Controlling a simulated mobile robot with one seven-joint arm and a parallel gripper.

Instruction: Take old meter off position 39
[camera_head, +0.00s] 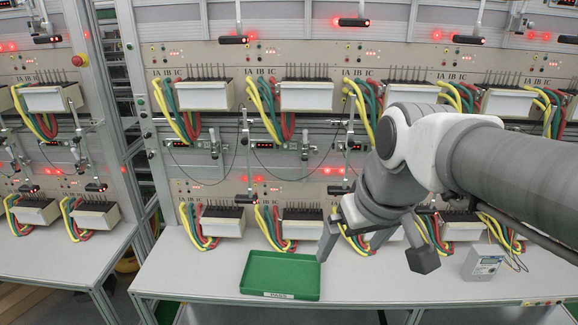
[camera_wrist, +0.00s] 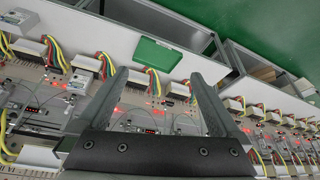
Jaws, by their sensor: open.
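A small light-grey meter (camera_head: 484,263) with a display stands on the white worktable at the right, apart from my gripper, with thin wires beside it. My gripper (camera_head: 376,255) is open and empty, its two fingers spread over the front of the bench, left of the meter. It also shows in the wrist view (camera_wrist: 158,80), with nothing between the fingers. A green tray (camera_head: 252,288) with a white front label lies on the table left of my gripper. It also shows in the wrist view (camera_wrist: 156,56). No number 39 is readable, so I cannot tell which place it is.
A rack with white connector blocks (camera_head: 305,96) and yellow, green and red cables (camera_head: 268,105) rises behind the table. Thin posts with red-lit heads (camera_head: 233,40) stick out from it. The white worktable (camera_head: 180,272) is bare left of the tray.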

